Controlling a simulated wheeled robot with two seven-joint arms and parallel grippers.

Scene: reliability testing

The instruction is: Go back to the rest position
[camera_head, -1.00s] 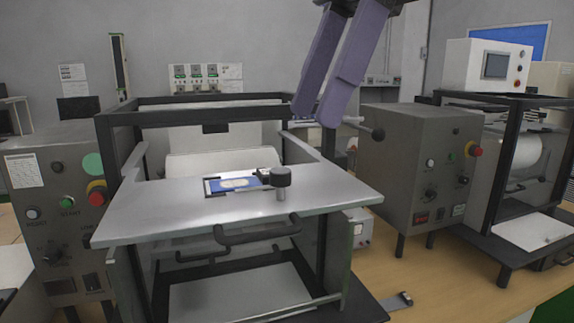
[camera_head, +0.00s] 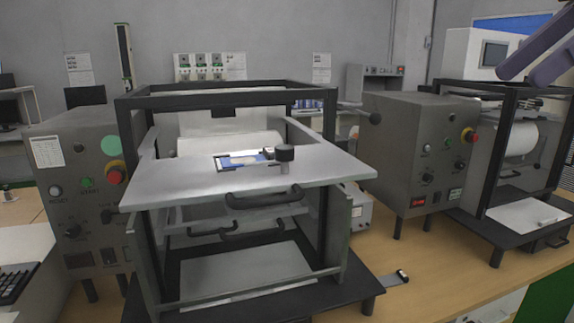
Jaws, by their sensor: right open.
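My right gripper (camera_head: 518,76) shows at the top right edge as two long purple fingers, apart and with nothing seen between them. It is in front of the right-hand machine's upper part, clear of the open testing machine (camera_head: 228,98) in the middle. The rest of the right arm is out of view. My left gripper is not in view.
The middle machine's grey metal plate (camera_head: 330,172) carries a blue-and-white piece (camera_head: 243,161) beside a black knob (camera_head: 284,153). Grey control boxes (camera_head: 415,150) flank the machine on the wooden table (camera_head: 440,290). A small metal-and-black item (camera_head: 396,278) lies on the table.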

